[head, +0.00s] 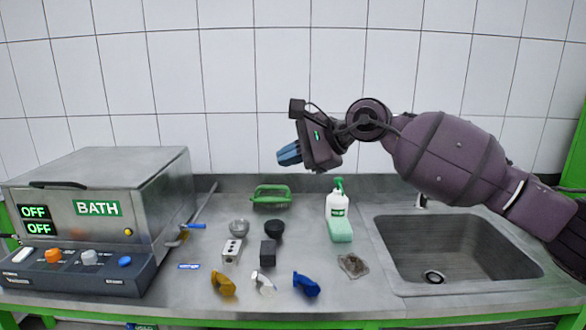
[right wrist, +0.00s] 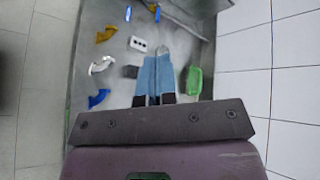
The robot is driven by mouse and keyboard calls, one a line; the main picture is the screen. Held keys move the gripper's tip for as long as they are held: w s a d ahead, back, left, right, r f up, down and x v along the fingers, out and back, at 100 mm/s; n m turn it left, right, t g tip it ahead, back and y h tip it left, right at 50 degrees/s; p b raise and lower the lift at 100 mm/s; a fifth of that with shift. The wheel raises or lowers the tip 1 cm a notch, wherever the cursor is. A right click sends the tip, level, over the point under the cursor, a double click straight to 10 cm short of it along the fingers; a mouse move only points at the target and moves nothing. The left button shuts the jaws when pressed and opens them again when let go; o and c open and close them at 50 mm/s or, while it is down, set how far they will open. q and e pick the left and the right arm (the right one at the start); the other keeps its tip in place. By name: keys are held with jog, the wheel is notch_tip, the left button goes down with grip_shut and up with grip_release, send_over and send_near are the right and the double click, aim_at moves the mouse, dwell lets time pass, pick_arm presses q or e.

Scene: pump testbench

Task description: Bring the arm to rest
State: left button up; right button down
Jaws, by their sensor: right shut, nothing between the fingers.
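My right arm reaches in from the right in the head view, raised above the bench. Its gripper (head: 289,154) points left with blue fingers, in the air above the green basket and the bottle. In the right wrist view the two blue fingers (right wrist: 156,75) lie together with nothing between them. The gripper touches nothing on the bench. My left gripper is in neither view.
The steel bench (head: 200,295) holds a BATH unit (head: 97,208) at left, green basket (head: 271,195), soap bottle (head: 337,205), green sponge (head: 340,231), yellow (head: 222,283), white (head: 263,283) and blue (head: 306,284) pieces, and a sink (head: 450,250) at right.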

jog(key=s+a+r+m+g+y, duration=0.1)
jog(key=s+a+r+m+y, duration=0.1)
jog(key=s+a+m+y, duration=0.25)
jog(key=s+d+f+n+t+h, duration=0.3)
jog(key=d+f+n+t+h, duration=0.3)
jog(key=d+f+n, duration=0.75)
jog(key=s+d+f+n+t+h, duration=0.4)
jog(key=d+f+n+t, duration=0.5)
jog(key=f, duration=0.8)
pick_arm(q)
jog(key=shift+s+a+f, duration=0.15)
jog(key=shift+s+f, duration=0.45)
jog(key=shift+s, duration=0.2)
pick_arm(e)
jog(key=s+d+f+m+g+h, duration=0.3)
jog(key=s+d+f, duration=0.2)
jog(key=s+f, duration=0.5)
jog(key=s+d+f+m+g+h, duration=0.3)
jog(key=s+f, duration=0.8)
jog(key=s, duration=0.4)
jog(key=shift+s+d+f+g, duration=0.25)
jog(key=shift+s+d+g, duration=0.25)
jog(key=shift+d, duration=0.55)
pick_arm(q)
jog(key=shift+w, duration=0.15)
pick_arm(e)
jog(key=shift+w, duration=0.1)
